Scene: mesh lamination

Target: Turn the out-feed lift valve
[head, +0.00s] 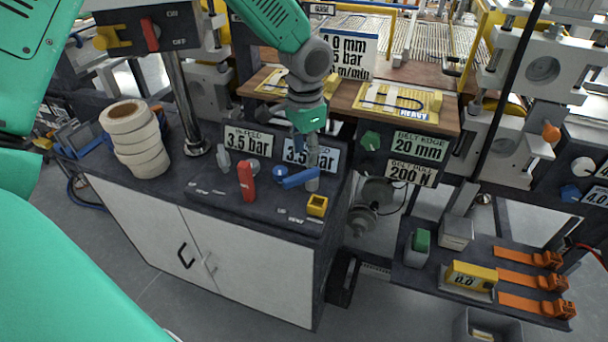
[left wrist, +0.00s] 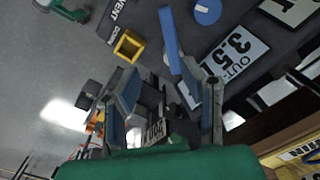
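The blue valve lever (head: 301,178) lies by the "3.5 bar" label (head: 309,156) at the right of the dark panel. It also shows in the left wrist view (left wrist: 170,42), running toward the space by my fingers; that view reads "OUT" on the label (left wrist: 235,52). My left gripper (head: 313,180) points down at the lever's right end. In the left wrist view its two fingers (left wrist: 168,95) stand apart with nothing clearly between them. I cannot tell whether a finger touches the lever. A red lever (head: 246,181) stands upright by the in-feed label (head: 249,141). My right gripper is out of view.
A yellow square part (head: 317,206) sits in front of the blue lever, near the "VENT" and "DOWN" markings. A stack of cream rolls (head: 135,139) stands at the left of the cabinet top. The wooden table edge (head: 397,112) is behind my gripper. A lower shelf holds orange straps (head: 530,281).

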